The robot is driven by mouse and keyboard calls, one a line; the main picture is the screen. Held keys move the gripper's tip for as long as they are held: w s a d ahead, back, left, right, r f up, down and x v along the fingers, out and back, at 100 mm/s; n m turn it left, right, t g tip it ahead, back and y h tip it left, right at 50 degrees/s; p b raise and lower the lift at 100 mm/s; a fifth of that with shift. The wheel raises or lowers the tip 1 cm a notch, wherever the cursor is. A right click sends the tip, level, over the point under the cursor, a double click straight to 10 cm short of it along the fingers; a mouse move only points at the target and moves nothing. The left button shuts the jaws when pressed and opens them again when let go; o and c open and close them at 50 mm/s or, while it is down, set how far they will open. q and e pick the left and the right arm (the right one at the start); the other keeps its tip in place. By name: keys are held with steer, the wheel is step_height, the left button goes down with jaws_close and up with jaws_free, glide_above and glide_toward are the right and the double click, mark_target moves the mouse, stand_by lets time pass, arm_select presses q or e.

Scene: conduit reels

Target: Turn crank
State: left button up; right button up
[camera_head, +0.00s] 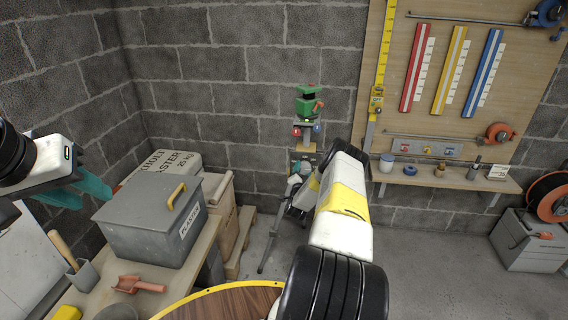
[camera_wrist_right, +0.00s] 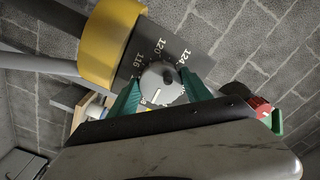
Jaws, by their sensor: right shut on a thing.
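My right gripper (camera_head: 296,180) reaches forward to a tripod stand (camera_head: 271,238) by the back wall. In the right wrist view, its green fingers (camera_wrist_right: 158,88) are shut around a round grey knurled part (camera_wrist_right: 160,82), which I take to be part of the crank. The crank's full shape is hidden by my gripper and arm. The green instrument head (camera_head: 308,100) tops the stand. My left gripper (camera_head: 84,192) has teal fingers apart and empty, left of the grey box.
A grey lidded box (camera_head: 150,222) with a yellow handle stands on the left bench, near a red scoop (camera_head: 136,285). A tool board (camera_head: 455,75) and shelf (camera_head: 455,180) are on the right. A cable reel (camera_head: 548,197) stands far right. Open floor lies right of my arm.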

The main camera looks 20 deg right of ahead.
steer(key=shift+m, duration=0.7)
steer(key=o, duration=1.4)
steer(key=shift+s+a, duration=0.1)
steer(key=v, duration=0.7)
steer(key=shift+s+a, duration=0.15)
steer(key=shift+s, duration=0.1)
